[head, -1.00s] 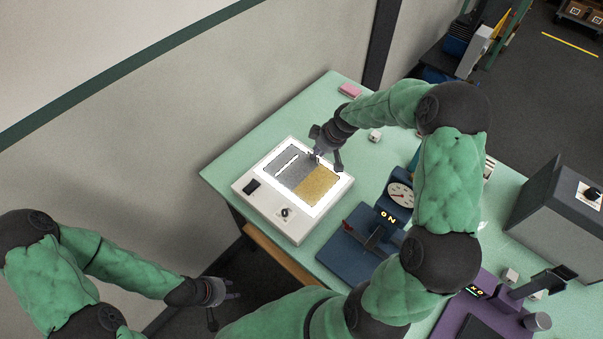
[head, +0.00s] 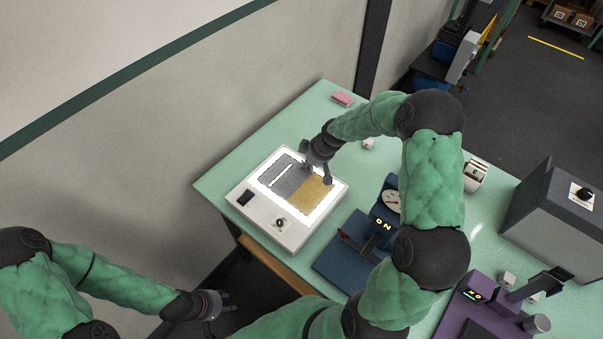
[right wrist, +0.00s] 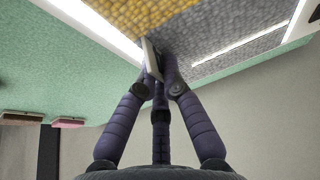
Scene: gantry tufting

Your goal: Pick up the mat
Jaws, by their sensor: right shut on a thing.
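The mat (head: 310,198) lies on the lit top of a white light box (head: 262,219). One part of it is grey and the other yellow, and a white strip lies across the grey part. The mat also shows close up in the right wrist view (right wrist: 220,45). My right gripper (head: 315,172) is at the mat's far edge, near where grey and yellow meet. Its fingers (right wrist: 158,75) are shut on a thin pale piece at the mat's edge. My left gripper (head: 228,303) is open and empty, low in front of the table.
The light box stands on a green table (head: 215,182) beside the wall. A blue scale-like device (head: 345,255) with a dial is right of it. A pink block (head: 342,98) lies at the far edge. A purple device (head: 480,315) and a grey box (head: 550,215) are at the right.

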